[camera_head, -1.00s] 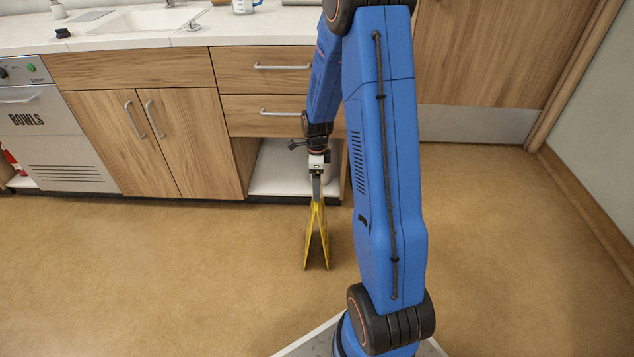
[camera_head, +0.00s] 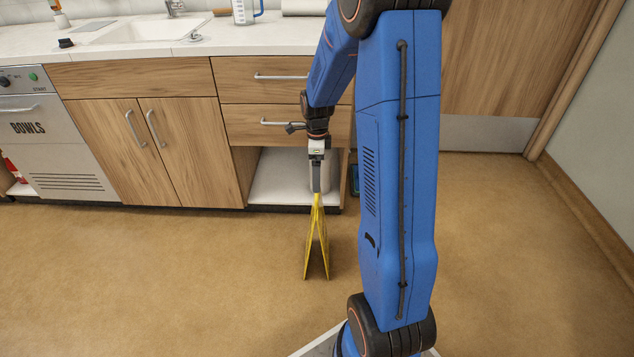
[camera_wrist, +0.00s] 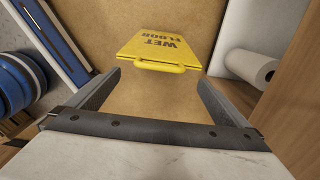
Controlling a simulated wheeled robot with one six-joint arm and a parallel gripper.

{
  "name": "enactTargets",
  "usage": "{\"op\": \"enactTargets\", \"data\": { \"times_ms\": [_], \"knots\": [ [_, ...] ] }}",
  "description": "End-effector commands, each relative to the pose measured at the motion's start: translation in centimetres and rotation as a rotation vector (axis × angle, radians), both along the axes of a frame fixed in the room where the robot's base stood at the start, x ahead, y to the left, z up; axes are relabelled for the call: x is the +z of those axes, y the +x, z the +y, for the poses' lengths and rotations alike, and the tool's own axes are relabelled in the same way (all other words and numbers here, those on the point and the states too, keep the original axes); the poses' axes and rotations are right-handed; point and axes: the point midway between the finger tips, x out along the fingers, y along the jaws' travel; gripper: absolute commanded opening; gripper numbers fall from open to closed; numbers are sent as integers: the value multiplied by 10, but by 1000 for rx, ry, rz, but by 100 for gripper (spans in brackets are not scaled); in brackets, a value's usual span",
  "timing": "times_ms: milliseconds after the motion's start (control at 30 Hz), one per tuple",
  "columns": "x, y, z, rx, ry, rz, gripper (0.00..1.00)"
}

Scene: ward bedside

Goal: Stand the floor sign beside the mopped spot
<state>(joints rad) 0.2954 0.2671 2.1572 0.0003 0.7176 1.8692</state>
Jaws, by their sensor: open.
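The yellow floor sign (camera_head: 317,245) stands upright on the brown floor, its two panels spread in an A shape. In the wrist view the sign (camera_wrist: 160,48) shows "WET FLOOR" lettering and a yellow top handle. My gripper (camera_head: 317,188) is directly above the sign's top in the head view. In the wrist view my gripper (camera_wrist: 157,88) has its two fingers wide apart with nothing between them, and the handle lies just beyond the fingertips. I cannot make out a mopped spot on the floor.
Wooden cabinets (camera_head: 180,150) and a dishwasher marked BOWLS (camera_head: 55,140) line the back. An open lower shelf (camera_head: 280,180) is just behind the sign. A white roll (camera_wrist: 250,67) shows at right in the wrist view. The floor to the left (camera_head: 150,270) is clear.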

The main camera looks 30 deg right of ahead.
Motion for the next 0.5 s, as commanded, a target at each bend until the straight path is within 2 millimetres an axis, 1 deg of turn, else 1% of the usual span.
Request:
{"op": "enactTargets", "data": {
  "times_ms": [33, 100, 333, 467, 500],
  "knots": [
    [8, 1, 0, 0, 0, -2, 100],
    [15, 1, 0, 0, 0, -2, 100],
    [32, -2, 3, 25, -2, -7, 100],
    [53, -13, 15, 133, -10, -28, 100],
    [62, -19, 21, 184, -14, -37, 100]
  ]
}}
